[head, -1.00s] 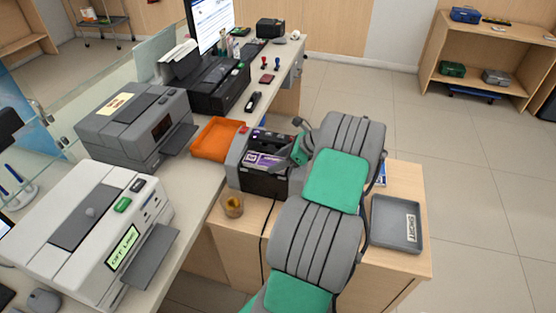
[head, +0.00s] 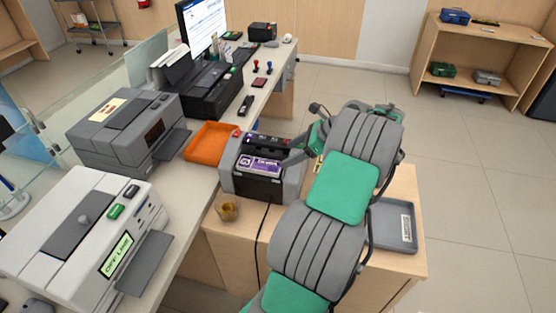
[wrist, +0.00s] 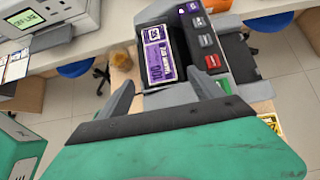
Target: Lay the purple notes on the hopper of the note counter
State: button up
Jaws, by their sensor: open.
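The purple notes (head: 259,165) lie on the hopper of the dark grey note counter (head: 268,187), on the wooden side desk. In the wrist view the purple notes (wrist: 158,55) lie flat beside the note counter's buttons (wrist: 205,40). My gripper (wrist: 163,92) is open and empty, its two fingers apart and pointing towards the notes without touching them. In the head view my gripper is just right of the note counter, partly hidden by my arm.
An orange tray (head: 207,142) is left of the note counter, and a small brown cup (head: 228,208) is in front of it. A grey tray (head: 398,224) is to the right, partly behind my arm. Grey and white machines (head: 85,230) stand on the counter at left.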

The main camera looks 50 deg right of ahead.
jog(key=v, duration=0.2)
jog(key=shift+s+d+r, duration=0.15)
jog(key=shift+s+r, duration=0.05)
jog(key=shift+r, duration=0.1)
jog(key=w+a+r+n+g, duration=0.15)
jog(key=w+a+n, duration=0.3)
jog(key=a, duration=0.45)
jog(key=w+a+r+n+g+h, duration=0.1)
jog(key=w+a+r+n, duration=0.2)
jog(key=a+n, duration=0.4)
jog(key=w+a+r+n+g, duration=0.15)
jog(key=w+a+n, duration=0.25)
jog(key=a, duration=0.6)
jog(key=s+a+n+h, duration=0.3)
jog(key=s+a+n, duration=1)
jog(key=a+n, duration=0.2)
jog(key=shift+s+a+f, duration=0.2)
jog(key=shift+f, duration=0.25)
